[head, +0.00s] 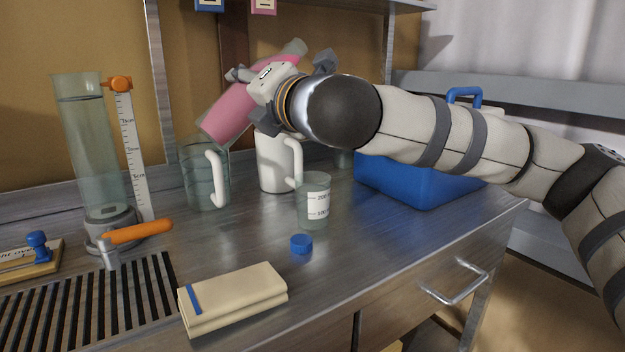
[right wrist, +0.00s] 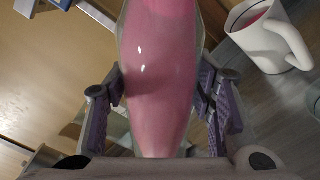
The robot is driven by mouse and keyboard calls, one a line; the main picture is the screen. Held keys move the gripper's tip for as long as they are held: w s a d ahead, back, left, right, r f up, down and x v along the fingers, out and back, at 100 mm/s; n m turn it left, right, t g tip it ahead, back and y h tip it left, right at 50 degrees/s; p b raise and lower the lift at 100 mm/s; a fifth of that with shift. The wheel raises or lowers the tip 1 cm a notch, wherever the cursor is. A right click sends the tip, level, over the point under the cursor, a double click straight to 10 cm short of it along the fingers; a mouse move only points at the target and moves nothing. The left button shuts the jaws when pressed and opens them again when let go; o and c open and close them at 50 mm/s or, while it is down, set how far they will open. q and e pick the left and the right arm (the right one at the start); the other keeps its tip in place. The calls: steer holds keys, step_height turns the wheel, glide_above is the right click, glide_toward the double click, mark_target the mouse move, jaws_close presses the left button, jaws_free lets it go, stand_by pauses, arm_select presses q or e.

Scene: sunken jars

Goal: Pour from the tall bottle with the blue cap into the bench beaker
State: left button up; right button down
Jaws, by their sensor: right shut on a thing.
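My right gripper (head: 262,82) is shut on the tall bottle (head: 229,110), which is tilted and held above the back of the bench. Pink liquid fills its lower left part; its upper right end is clear. The bottle also fills the middle of the right wrist view (right wrist: 158,70), between the fingers (right wrist: 160,95). I cannot make out its mouth. The blue cap (head: 301,244) lies on the bench, apart from the bottle. A small clear beaker (head: 315,206) with a white marked label stands behind the cap, with no pink visible in it. My left gripper is not in view.
A clear jug (head: 196,182) with a white handle stands below the bottle. A white mug (head: 273,165) beside it shows pink inside in the right wrist view (right wrist: 270,40). A tall glass cylinder (head: 85,150), a folded cloth (head: 235,295) and a blue crate (head: 420,185) surround them.

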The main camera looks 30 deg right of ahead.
mark_target(243, 127)
arm_select(q)
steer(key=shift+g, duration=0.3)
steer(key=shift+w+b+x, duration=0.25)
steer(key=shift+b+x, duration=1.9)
steer(key=shift+b, duration=0.15)
arm_select(e)
steer(key=shift+a+f+m, duration=0.35)
steer(key=shift+f+m, duration=0.3)
steer(key=shift+m, duration=0.1)
steer(key=shift+a+f+m, duration=0.3)
steer(key=shift+f+m, duration=0.35)
steer(key=shift+m, duration=0.1)
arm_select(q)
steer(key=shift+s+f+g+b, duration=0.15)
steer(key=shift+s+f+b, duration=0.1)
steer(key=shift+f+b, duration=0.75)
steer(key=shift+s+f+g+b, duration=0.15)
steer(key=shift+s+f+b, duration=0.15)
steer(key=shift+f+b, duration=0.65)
arm_select(e)
steer(key=shift+a+f+m, duration=0.25)
steer(key=shift+f+m, duration=0.95)
steer(key=shift+m, duration=0.2)
stand_by(0.5)
